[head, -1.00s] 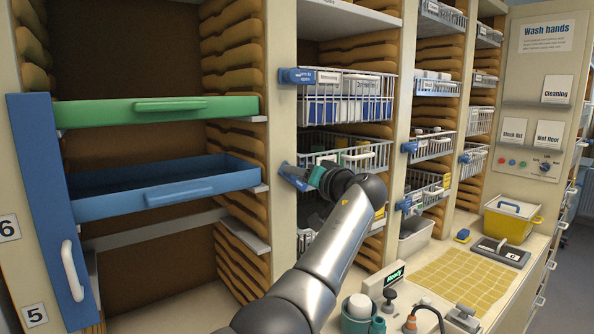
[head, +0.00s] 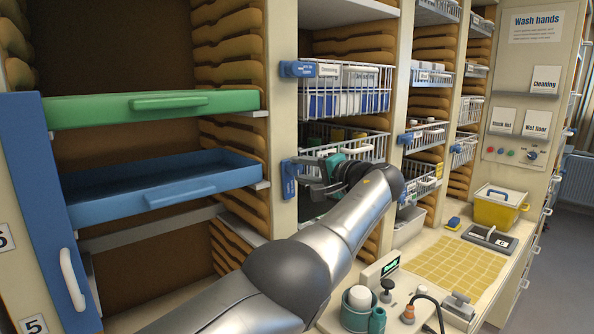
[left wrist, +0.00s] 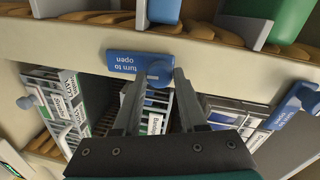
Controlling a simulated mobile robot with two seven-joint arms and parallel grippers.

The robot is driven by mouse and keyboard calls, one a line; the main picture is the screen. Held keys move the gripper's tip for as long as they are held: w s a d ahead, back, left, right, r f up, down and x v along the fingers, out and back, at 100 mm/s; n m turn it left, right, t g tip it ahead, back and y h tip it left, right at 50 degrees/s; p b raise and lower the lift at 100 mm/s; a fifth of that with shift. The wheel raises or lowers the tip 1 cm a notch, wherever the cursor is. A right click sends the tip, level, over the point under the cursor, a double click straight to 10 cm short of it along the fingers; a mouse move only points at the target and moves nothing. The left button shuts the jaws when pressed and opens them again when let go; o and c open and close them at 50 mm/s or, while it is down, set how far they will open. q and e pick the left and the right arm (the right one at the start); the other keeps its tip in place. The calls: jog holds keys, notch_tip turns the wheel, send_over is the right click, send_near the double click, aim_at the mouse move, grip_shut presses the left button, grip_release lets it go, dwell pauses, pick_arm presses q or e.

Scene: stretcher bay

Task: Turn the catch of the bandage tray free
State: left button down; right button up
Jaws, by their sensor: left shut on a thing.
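The blue catch (head: 289,180) is on the cream post at the left of the wire bandage tray (head: 372,147). It stands upright along the post. In the left wrist view the catch (left wrist: 128,65) reads "turn to open" and lies along the post, clear of the tray front. The tray's label (left wrist: 155,123) shows between my fingers and is partly hidden by them. My left gripper (head: 303,174) is shut on the catch's round knob end, one finger on each side in the wrist view (left wrist: 160,74). My right gripper is not in view.
Another wire basket (head: 345,92) with its catch (head: 297,69) lying across is above. Green (head: 80,112) and blue (head: 100,209) drawers stick out at left. The counter at right holds a yellow mat (head: 455,268) and a yellow bin (head: 497,212).

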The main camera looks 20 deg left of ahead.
pick_arm(q)
jog(key=shift+m, duration=0.4)
dwell(0.3)
jog(key=shift+c, duration=2.3)
grip_release()
jog(key=b+v, duration=0.4)
jog(key=v, duration=1.1)
jog(key=shift+d, duration=0.2)
